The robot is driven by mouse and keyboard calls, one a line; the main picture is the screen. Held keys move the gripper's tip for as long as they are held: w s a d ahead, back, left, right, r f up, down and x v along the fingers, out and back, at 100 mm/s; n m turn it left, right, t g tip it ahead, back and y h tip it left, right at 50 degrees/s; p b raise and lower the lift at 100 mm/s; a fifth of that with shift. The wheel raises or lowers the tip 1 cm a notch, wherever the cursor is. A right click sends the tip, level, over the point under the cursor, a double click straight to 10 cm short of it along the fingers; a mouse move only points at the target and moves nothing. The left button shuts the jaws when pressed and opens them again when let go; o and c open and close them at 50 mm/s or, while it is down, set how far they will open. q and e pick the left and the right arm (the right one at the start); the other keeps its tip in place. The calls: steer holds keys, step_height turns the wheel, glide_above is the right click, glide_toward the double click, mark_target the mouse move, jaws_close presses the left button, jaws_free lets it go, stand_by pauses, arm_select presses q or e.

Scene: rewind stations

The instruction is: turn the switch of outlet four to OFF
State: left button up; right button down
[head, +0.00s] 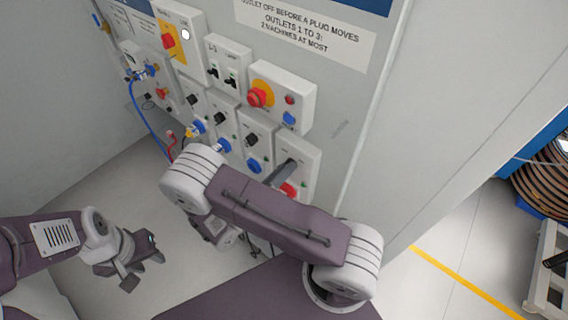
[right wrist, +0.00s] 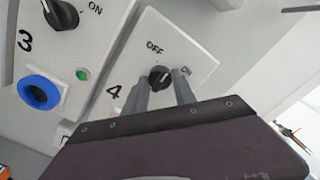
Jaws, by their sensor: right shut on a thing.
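The outlet four box (right wrist: 201,62) is a pale box with a black rotary switch (right wrist: 159,76), labelled OFF and ON. In the right wrist view, my right gripper (right wrist: 160,92) has its two grey fingers on either side of this switch, shut on it. I cannot tell clearly which label the switch points to. In the head view, the outlet four box (head: 308,157) is at the right end of the lower row, partly hidden by my right arm, with a red socket (head: 289,189) low on it. My left gripper (head: 140,264) is open and empty over the floor, away from the panel.
Outlet three's switch (right wrist: 62,14) and blue socket (right wrist: 38,92) are close left of my right gripper. Above is a box with a red emergency button (head: 259,95). A blue cable (head: 146,122) hangs at left. The floor left of the panel is clear.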

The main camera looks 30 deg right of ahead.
steer(key=shift+n+p, duration=1.85)
steer(key=shift+n, duration=2.35)
steer(key=c, duration=1)
jaws_free()
steer(key=shift+a, duration=0.1)
steer(key=b+v, duration=0.3)
steer(key=v, duration=0.6)
